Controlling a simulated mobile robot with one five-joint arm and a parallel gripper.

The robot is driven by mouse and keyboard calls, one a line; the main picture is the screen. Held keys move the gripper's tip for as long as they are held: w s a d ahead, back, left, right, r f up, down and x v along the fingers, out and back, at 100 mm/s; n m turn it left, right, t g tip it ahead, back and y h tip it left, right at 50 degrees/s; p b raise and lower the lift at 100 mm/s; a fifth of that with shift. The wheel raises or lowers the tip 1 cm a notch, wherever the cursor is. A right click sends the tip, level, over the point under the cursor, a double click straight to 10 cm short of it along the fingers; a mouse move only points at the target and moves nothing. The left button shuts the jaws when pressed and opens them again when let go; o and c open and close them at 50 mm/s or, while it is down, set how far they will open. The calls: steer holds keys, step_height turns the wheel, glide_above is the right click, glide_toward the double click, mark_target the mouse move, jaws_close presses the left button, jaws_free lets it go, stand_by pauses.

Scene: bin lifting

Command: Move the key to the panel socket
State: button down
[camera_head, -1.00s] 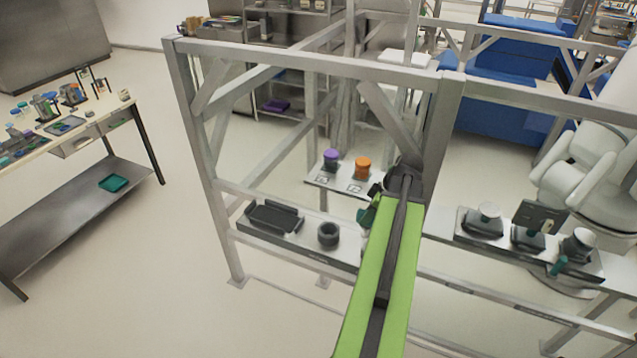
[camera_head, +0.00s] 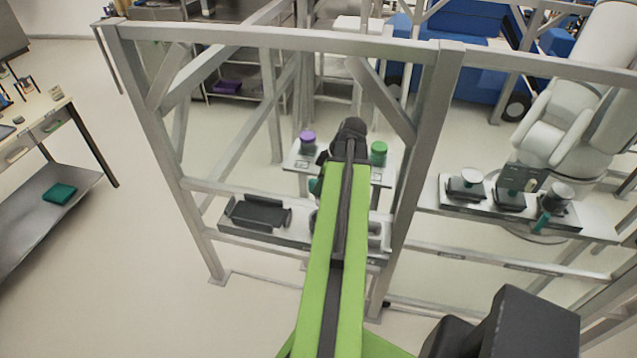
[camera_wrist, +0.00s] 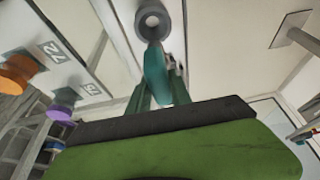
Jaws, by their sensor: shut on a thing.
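My gripper (camera_wrist: 158,82) is shut on a teal key (camera_wrist: 155,68), which stands between the two greenish fingers in the wrist view. The key's far end points at a grey ring (camera_wrist: 138,24) with a pale centre, which looks like the socket. The two lie close together in that view, but I cannot tell whether they touch. In the head view my green arm reaches through the frame over the low shelf and hides most of the ring and the key.
A grey frame (camera_head: 250,37) surrounds the arm, with a post (camera_head: 425,130) to its right. A black tray (camera_head: 258,214) lies on the shelf. Purple (camera_head: 308,140) and green (camera_head: 379,150) knobs stand behind; an orange knob (camera_wrist: 18,72) shows in the wrist view. A panel with several devices (camera_head: 510,210) is at right.

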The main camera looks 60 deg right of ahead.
steer(key=f+b, duration=0.6)
steer(key=shift+s+f, duration=0.25)
steer(key=shift+f, duration=0.05)
steer(key=shift+f+b, duration=0.45)
stand_by(0.6)
steer(key=shift+f+b, duration=0.6)
steer(key=shift+f+b, duration=1.35)
stand_by(0.5)
steer(key=c, duration=1.1)
jaws_free()
steer(key=shift+o, duration=0.3)
